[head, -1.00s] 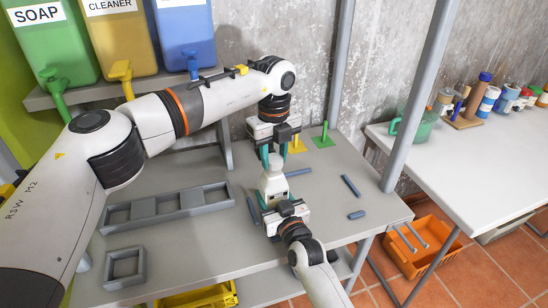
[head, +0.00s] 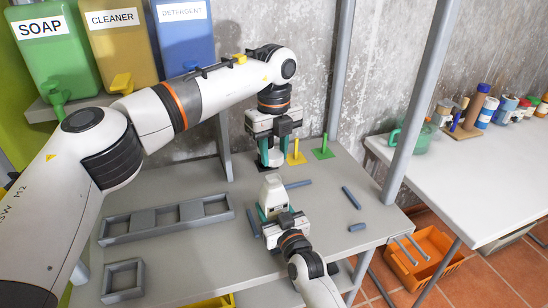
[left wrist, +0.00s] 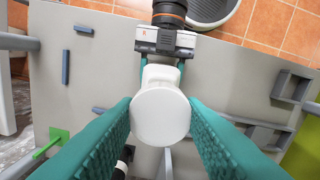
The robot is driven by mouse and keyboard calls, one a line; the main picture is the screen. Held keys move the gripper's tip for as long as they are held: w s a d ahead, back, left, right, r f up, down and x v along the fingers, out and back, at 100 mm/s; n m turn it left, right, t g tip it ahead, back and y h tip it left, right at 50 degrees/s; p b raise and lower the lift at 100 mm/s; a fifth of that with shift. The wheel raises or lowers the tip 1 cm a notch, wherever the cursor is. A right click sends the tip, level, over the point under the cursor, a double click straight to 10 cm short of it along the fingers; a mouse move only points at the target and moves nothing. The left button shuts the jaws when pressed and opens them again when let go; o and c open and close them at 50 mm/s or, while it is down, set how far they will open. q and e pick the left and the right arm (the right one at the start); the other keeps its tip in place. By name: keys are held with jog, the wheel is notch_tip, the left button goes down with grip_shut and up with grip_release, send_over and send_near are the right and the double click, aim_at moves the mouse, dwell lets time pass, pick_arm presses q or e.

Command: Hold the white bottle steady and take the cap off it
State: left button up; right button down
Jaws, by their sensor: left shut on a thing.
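The white bottle (head: 272,196) stands upright, clasped between the teal fingers of my right gripper (head: 277,212), low on its body. My left gripper (head: 271,160) points down, shut on the white cap (head: 276,157), slightly behind and above the bottle in the head view. In the left wrist view the cap (left wrist: 160,117) is a round white disc between the teal fingers. The bottle's upper part (left wrist: 160,75) shows beyond it, partly hidden by the cap. The cap looks apart from the bottle's narrow top.
The grey bench (head: 190,262) holds a tray with compartments (head: 165,219), a small square frame (head: 122,280) and several blue-grey bars. A yellow peg (head: 297,152) and a green peg (head: 324,148) stand at the back. A post (head: 415,100) rises at the right.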

jog(key=shift+c, duration=2.1)
grip_release()
